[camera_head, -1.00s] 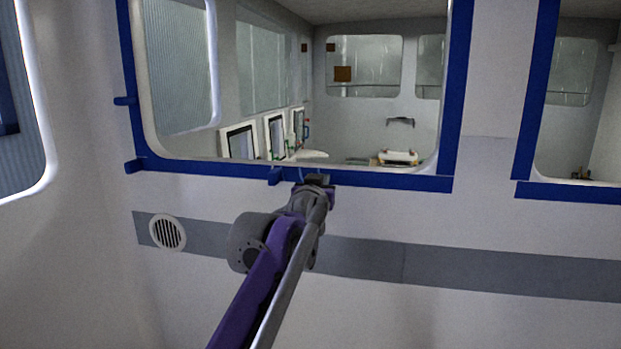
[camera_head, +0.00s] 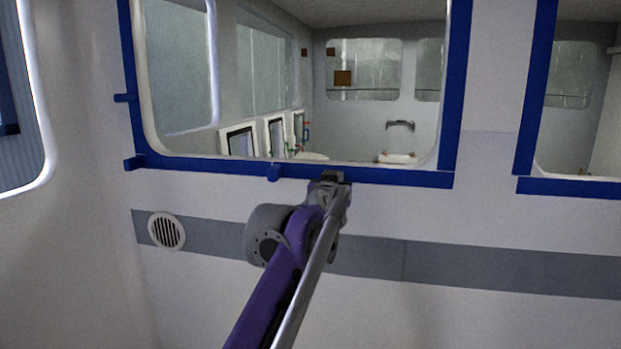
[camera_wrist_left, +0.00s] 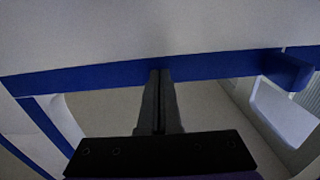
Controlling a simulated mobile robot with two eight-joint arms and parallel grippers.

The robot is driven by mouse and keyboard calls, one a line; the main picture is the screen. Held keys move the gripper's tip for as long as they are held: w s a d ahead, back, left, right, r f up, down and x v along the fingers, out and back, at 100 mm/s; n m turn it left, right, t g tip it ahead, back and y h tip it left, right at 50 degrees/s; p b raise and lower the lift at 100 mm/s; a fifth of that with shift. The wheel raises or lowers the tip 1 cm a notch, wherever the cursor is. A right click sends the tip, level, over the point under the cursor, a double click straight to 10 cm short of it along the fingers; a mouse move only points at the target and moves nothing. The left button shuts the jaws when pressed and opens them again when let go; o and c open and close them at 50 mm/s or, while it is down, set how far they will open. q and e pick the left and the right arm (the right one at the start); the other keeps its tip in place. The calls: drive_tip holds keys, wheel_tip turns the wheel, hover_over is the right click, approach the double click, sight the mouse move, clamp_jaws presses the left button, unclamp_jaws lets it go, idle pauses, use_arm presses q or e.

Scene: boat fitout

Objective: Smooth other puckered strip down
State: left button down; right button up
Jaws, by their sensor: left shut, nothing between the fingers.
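Blue tape strips frame the window on a white wall. The lower strip (camera_head: 400,178) runs along the bottom edge of the window, and it crosses the left wrist view (camera_wrist_left: 90,75). A small blue tab (camera_head: 274,172) stands out from this strip, left of my left gripper. It shows at the right in the left wrist view (camera_wrist_left: 287,70). My left gripper (camera_head: 333,176) is at the lower strip, right of that tab. In the left wrist view its shut, empty fingers (camera_wrist_left: 160,74) reach the strip's edge; contact cannot be told. My right gripper is not in view.
Two more blue tabs stick out at the left, on the side strip (camera_head: 125,98) and the lower left corner (camera_head: 134,162). A round vent (camera_head: 167,231) sits on the grey band below. A second taped window (camera_head: 575,110) is at the right.

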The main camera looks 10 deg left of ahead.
sight(356, 175)
use_arm(q)
drive_tip(key=shift+w+d, duration=0.1)
drive_tip(key=shift+d, duration=0.25)
drive_tip(key=shift+d, duration=0.15)
drive_tip(key=shift+w+d, duration=0.1)
drive_tip(key=shift+d, duration=1.4)
drive_tip(key=shift+s, duration=0.2)
